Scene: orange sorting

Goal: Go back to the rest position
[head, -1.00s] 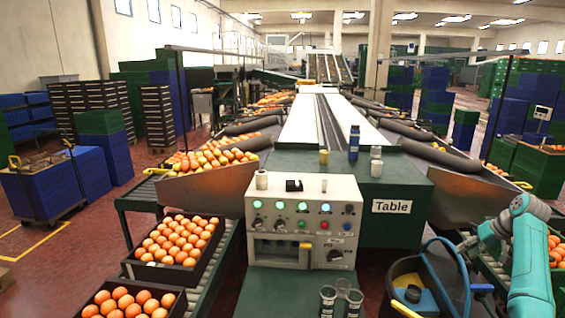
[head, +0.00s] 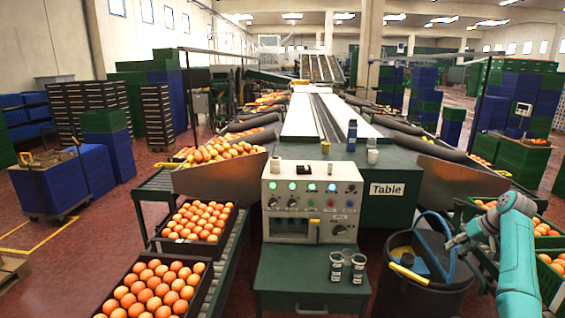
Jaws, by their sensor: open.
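My teal arm comes in from the right edge. My gripper (head: 456,243) is small and grey at its end, beside the blue handle (head: 447,262) of a black bucket (head: 412,298). It is open and appears empty. Whether it touches the handle cannot be told. The bucket stands on the floor right of the green table and holds blue and yellow things.
A control panel (head: 311,207) with lit buttons stands before the green table (head: 390,205). Two dark cups (head: 337,267) stand on the front ledge. Crates of oranges (head: 198,221) lie left, and green crates (head: 550,285) of oranges lie right, close to my arm.

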